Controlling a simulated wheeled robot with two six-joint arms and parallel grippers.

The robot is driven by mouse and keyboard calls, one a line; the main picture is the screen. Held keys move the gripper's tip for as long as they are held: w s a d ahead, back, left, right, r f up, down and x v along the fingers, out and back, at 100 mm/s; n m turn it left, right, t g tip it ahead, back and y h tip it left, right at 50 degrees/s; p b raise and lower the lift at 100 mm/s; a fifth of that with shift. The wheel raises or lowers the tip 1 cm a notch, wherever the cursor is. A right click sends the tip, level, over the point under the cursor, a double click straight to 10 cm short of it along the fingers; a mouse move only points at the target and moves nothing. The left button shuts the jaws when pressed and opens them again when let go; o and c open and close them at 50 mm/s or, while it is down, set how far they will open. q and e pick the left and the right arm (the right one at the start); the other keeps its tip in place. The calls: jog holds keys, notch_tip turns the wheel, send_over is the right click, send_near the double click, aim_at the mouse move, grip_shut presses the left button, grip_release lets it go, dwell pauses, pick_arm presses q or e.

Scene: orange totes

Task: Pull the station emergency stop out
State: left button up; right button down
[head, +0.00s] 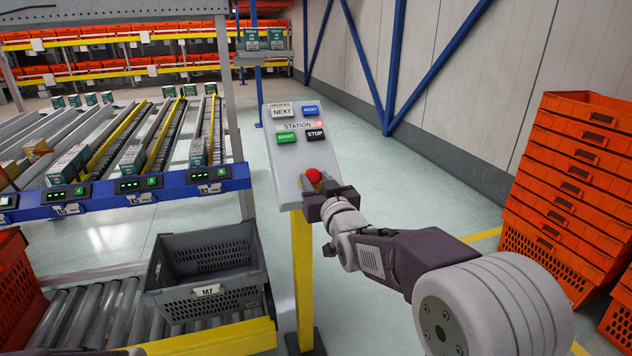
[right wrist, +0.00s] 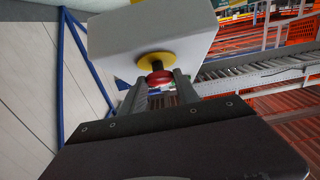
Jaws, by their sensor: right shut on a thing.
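The station control panel (head: 287,152) is a slanted grey box on a yellow post (head: 301,265). It carries labelled buttons NEXT, RESET, START and STOP, with a small red light beside the STATION label. The emergency stop (head: 314,175) is a red mushroom knob at the panel's lower part. In the right wrist view the red knob (right wrist: 160,78) stands out from a yellow disc (right wrist: 156,60) on a dark stem. My right gripper (head: 318,186) is shut on the knob, with one finger on each side of it. My left gripper is not in view.
A grey tote marked M7 (head: 207,291) sits on the roller conveyor left of the post. Stacked orange totes (head: 570,190) stand at the right. Flow racks with lit displays (head: 140,184) fill the left. The floor behind the panel is clear.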

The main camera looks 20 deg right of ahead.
jog(key=shift+s+r, duration=0.3)
jog(key=shift+r, duration=0.2)
jog(key=c, duration=1.1)
grip_release()
jog(key=shift+o, duration=1)
jog(key=shift+s, duration=0.1)
jog(key=s+p, duration=0.1)
jog(key=s, duration=0.8)
jog(key=shift+d, duration=0.15)
jog(key=shift+f, duration=0.1)
